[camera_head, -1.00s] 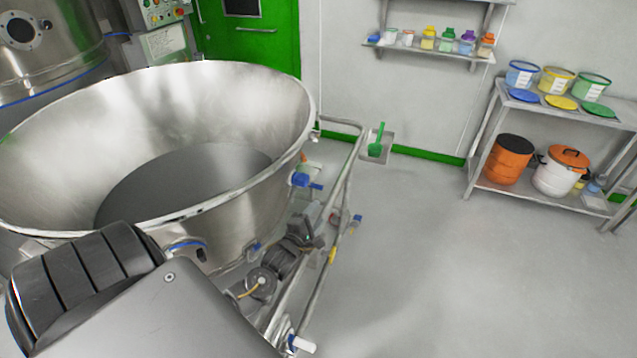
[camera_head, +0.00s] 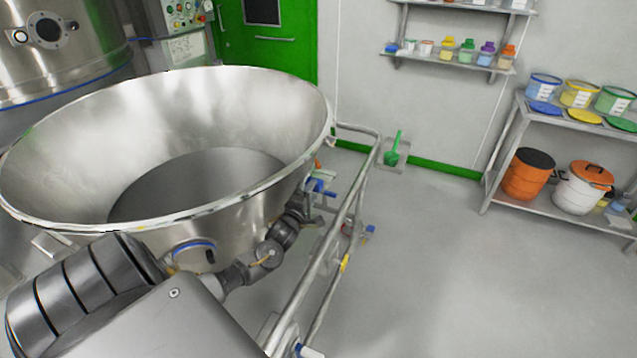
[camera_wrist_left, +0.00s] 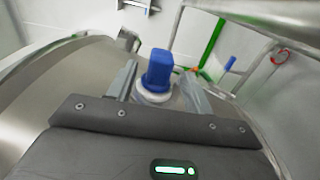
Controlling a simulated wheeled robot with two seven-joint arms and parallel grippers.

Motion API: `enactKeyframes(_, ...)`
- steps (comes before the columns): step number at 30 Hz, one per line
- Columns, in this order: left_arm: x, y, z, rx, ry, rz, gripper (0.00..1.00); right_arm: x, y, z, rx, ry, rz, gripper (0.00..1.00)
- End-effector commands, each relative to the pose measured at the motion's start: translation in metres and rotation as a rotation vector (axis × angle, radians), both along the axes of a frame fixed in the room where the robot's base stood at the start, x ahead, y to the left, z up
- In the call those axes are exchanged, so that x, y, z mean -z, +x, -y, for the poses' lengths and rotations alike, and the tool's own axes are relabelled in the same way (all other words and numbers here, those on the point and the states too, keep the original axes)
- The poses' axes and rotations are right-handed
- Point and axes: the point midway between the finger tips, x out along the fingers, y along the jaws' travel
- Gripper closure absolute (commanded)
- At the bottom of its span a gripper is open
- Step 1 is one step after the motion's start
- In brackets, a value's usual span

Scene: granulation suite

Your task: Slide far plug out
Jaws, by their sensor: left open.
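The far plug (camera_head: 316,185) looks like a blue block on a pale round collar, at the right side of the large steel bowl (camera_head: 262,100). In the left wrist view the blue plug (camera_wrist_left: 159,68) stands between my two fingers. My left gripper (camera_head: 303,198) is open in the head view, small and partly merged with the fittings beside the bowl. In the left wrist view my left gripper (camera_wrist_left: 160,88) has one finger on each side of the plug and its collar. Contact cannot be told. My right gripper is not in view.
A steel tube rail (camera_head: 350,205) runs along the right of the bowl, close to my left arm. A shelf rack (camera_head: 500,165) stands right. The floor between is clear.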

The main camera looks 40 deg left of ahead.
Motion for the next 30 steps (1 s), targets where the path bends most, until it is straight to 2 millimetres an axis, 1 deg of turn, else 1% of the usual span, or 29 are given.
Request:
enactKeyframes(1, -0.002, 0.01, -0.004, -0.002, 0.002, 0.002, 0.49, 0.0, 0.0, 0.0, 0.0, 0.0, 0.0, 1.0)
enactKeyframes(3, -0.001, 0.023, -0.008, -0.002, 0.002, 0.0, 0.49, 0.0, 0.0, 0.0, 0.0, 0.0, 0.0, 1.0)
enactKeyframes(6, -0.002, 0.038, -0.013, -0.001, 0.003, 0.001, 0.49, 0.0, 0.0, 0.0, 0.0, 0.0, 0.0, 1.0)
enactKeyframes(10, 0.0, 0.052, -0.017, 0.0, 0.0, -0.001, 0.49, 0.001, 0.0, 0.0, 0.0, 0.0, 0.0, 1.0)
enactKeyframes(15, 0.0, 0.06, -0.019, 0.0, 0.001, -0.001, 0.49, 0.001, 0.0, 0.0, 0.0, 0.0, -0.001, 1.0)
enactKeyframes(23, 0.0, 0.061, -0.019, 0.0, 0.0, -0.001, 0.49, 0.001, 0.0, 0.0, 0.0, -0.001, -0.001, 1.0)
enactKeyframes(30, 0.0, 0.06, -0.019, 0.0, 0.0, -0.001, 0.8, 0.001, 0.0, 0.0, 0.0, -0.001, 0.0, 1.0)
